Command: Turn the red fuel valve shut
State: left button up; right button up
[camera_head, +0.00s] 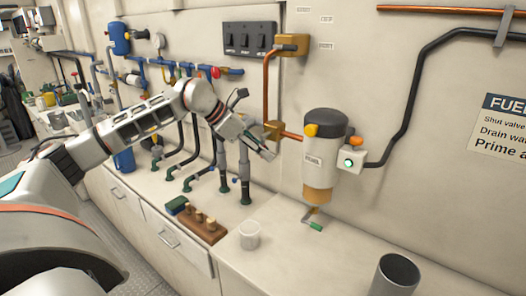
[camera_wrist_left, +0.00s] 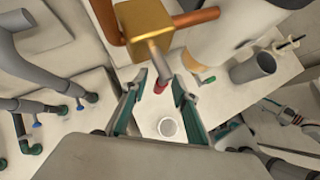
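A brass valve block (camera_head: 273,130) sits on the copper pipe on the wall, left of the fuel filter. In the left wrist view the same brass block (camera_wrist_left: 148,24) fills the top, with a steel stem and a red tip (camera_wrist_left: 161,86) pointing down from it. My left gripper (camera_head: 268,153) is just below the block in the head view. In the left wrist view its two fingers (camera_wrist_left: 160,90) are spread, one each side of the red tip, with visible gaps. In the head view the gripper hides the red part. My right gripper is not seen.
The fuel filter (camera_head: 322,150) hangs right of the valve, with a small box with a green light (camera_head: 350,160) beside it. A white cup (camera_head: 250,236), a wooden block with pegs (camera_head: 203,226) and a grey cylinder (camera_head: 396,274) stand on the counter. Grey hoses (camera_head: 244,172) rise left of the valve.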

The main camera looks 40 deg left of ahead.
pick_arm(q)
jog(key=v, duration=1.1)
jog(key=shift+s+a+r, duration=0.2)
jog(key=shift+s+r, duration=0.05)
